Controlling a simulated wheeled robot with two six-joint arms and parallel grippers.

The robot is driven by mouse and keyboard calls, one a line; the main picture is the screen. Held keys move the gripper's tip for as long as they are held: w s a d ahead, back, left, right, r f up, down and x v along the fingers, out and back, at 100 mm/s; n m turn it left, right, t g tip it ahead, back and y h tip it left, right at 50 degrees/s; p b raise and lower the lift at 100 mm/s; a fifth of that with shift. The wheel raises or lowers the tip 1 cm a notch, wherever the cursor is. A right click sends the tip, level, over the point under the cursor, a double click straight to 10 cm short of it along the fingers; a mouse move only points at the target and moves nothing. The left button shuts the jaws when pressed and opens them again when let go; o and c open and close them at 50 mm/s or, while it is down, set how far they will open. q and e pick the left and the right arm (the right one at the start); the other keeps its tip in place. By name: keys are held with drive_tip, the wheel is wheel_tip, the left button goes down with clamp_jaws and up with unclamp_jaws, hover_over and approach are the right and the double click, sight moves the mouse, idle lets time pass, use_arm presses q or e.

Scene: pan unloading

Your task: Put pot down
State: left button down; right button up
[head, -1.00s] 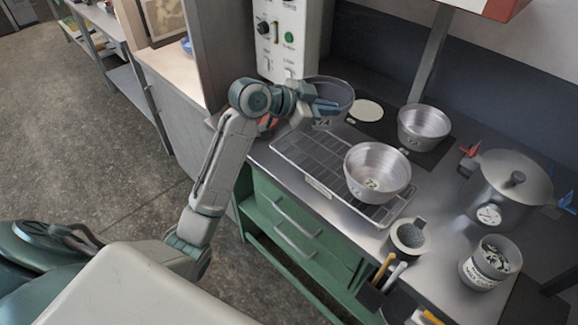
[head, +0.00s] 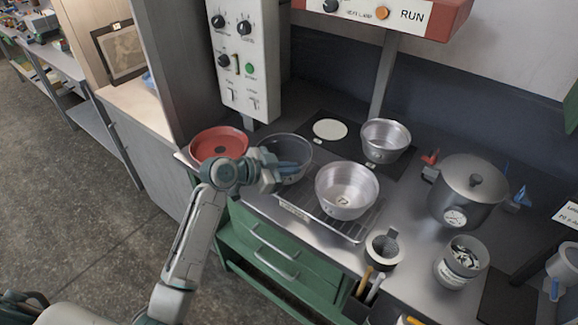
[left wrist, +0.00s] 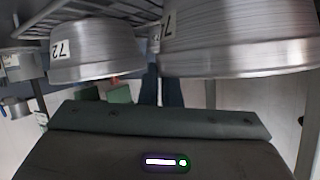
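The pot (head: 292,170) is a grey metal pan with a dark interior at the left end of the wire rack (head: 352,232). My left gripper (head: 287,168) is at its near rim, with its fingers shut on the rim. In the left wrist view, the pot (left wrist: 240,45) with an upside-down "74" label is large and close, and the dark fingers (left wrist: 162,88) meet its edge. I cannot tell whether its base touches the rack. A second pot (head: 346,192), marked 72, stands on the rack just to the right; it also shows in the left wrist view (left wrist: 92,55). My right gripper is not in view.
A red pan (head: 219,144) sits left of the pot. A smaller pot (head: 385,140) and a pale disc (head: 330,129) are on the dark hob behind. A lidded pot (head: 470,192), a mortar (head: 384,248) and a labelled canister (head: 461,262) stand at right.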

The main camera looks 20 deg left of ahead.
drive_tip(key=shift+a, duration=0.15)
use_arm(q)
drive_tip(key=c, duration=2)
unclamp_jaws()
drive_tip(key=o, duration=0.4)
drive_tip(key=shift+c, duration=0.2)
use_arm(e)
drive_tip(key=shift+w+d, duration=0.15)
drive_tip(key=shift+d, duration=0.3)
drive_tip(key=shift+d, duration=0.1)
use_arm(q)
drive_tip(key=shift+r, duration=0.1)
